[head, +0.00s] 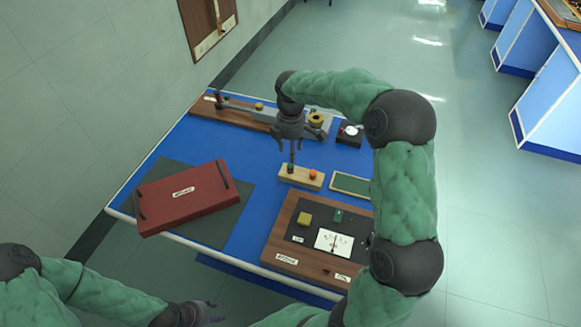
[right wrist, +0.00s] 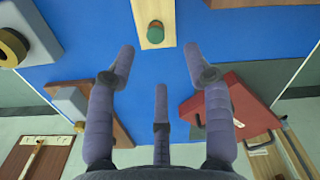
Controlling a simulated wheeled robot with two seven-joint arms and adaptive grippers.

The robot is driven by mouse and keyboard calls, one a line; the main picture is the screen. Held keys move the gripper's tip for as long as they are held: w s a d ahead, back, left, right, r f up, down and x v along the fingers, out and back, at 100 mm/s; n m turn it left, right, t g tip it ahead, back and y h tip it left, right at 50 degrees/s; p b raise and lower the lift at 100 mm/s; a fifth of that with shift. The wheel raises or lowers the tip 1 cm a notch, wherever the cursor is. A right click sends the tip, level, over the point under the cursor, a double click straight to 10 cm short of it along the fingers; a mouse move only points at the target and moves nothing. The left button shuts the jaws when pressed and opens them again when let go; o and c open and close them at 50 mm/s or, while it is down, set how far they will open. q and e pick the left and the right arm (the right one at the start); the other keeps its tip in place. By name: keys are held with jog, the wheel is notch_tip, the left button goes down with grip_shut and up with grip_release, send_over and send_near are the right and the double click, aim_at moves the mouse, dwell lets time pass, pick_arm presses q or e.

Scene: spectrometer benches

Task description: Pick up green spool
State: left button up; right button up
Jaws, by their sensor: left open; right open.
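The green spool (head: 290,168) stands upright on a pale wooden block (head: 300,179) on the blue table, left of an orange spool (head: 313,174). In the right wrist view the green spool (right wrist: 156,33) is at top centre on its block (right wrist: 147,10), ahead of the spread fingers. My right gripper (head: 291,150) hangs above the green spool in the head view, open and empty; its fingers (right wrist: 157,70) also show in the right wrist view. My left gripper (head: 200,314) is low at the bottom edge, open, away from the spool and partly cut off.
A red case (head: 184,197) lies on a dark mat (head: 213,230) at left. A wooden board (head: 285,245) with small items is in front, a green-topped tray (head: 350,184) right of the block. A wooden-based instrument (head: 232,112) and a black box (head: 350,134) stand behind.

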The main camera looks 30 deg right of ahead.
jog(key=b, duration=0.1)
send_over(290, 166)
jog(key=f, duration=0.4)
jog(key=shift+s+f, duration=0.2)
jog(key=shift+s, duration=0.1)
jog(key=f+b, duration=0.1)
jog(key=f, duration=0.2)
jog(key=f+b, duration=0.1)
jog(key=f, duration=0.1)
jog(key=shift+w+d+b, duration=0.1)
jog(key=shift+w+b, duration=0.25)
grip_shut()
